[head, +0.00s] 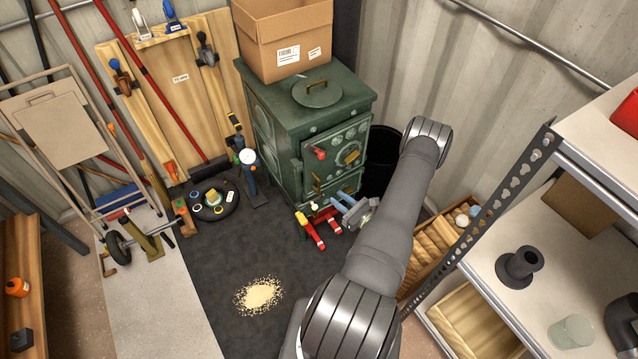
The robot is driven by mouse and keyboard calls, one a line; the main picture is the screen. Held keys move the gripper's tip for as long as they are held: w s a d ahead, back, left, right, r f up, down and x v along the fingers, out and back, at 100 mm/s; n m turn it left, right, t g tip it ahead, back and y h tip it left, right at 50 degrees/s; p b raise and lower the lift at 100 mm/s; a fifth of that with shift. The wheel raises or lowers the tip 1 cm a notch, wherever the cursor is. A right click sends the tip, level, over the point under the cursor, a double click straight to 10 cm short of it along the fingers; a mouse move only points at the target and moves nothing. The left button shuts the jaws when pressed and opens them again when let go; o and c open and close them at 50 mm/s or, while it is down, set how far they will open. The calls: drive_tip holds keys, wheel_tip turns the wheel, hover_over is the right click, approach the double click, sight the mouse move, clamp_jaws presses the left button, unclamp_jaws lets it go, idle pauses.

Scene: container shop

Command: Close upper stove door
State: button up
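The green stove (262,118) stands against the back wall. Its upper door (335,152) is on the front face, with round ornaments, a red handle at left and a brass-coloured piece at right. I cannot tell surely whether this door stands slightly ajar or is flush. A lower door (340,188) is below it, partly hidden. My arm rises in front, right of the stove. A grey forked part, apparently my gripper (347,206), shows low in front of the stove, beside the arm and apart from the upper door. Most of it is hidden, so its opening is unclear.
A cardboard box (284,40) and round lid (317,92) are on the stove top. Red-handled tools (318,226) lie before it. A black bin (381,165) stands to its right. A metal shelf (510,180) is at right. The dark mat (230,262) has free room.

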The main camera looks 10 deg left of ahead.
sight(319, 182)
drive_tip(key=x, duration=1)
drive_tip(key=shift+w+a, duration=0.1)
drive_tip(key=shift+a, duration=0.1)
drive_tip(key=shift+c, duration=0.5)
clamp_jaws()
